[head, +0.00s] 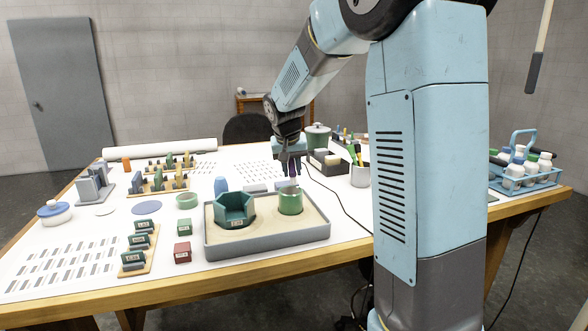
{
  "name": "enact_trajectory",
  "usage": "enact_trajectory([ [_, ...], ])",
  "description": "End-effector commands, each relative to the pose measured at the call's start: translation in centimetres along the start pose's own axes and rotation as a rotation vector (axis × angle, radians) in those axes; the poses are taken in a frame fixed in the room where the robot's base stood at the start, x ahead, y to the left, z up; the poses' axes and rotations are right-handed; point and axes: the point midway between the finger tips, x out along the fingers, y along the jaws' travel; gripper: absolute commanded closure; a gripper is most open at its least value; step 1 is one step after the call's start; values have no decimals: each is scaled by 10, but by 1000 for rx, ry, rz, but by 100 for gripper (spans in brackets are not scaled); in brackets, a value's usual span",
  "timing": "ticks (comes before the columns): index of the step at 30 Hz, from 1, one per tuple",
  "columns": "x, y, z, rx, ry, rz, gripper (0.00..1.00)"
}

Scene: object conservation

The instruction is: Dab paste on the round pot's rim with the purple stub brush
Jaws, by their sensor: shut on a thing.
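The round green pot (291,204) stands upright at the right of a grey-rimmed, sand-coloured tray (268,239) on the table. A dark green angular pot (235,210) stands to its left in the same tray. My gripper (292,160) points down just above and behind the round pot. It is shut on the purple stub brush (293,168), which hangs below the jaws. The brush's lower end is close to the pot's far rim. I cannot tell whether it touches the rim. The brush is small here and partly hidden by the jaws.
A dark box (326,162) and a tool cup (360,175) stand behind right. A blue bottle carrier (525,172) is far right. A black cable crosses the table.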

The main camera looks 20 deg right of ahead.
Motion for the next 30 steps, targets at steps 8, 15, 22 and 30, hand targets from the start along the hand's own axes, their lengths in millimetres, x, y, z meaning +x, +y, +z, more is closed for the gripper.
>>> enact_trajectory([
  [8, -2, -12, 2, -3, 1, 0, 93],
  [15, -4, -21, 4, -3, 1, 0, 93],
  [22, -5, -29, 6, -2, 1, 0, 93],
  [30, -7, -39, 9, -1, 0, 0, 93],
])
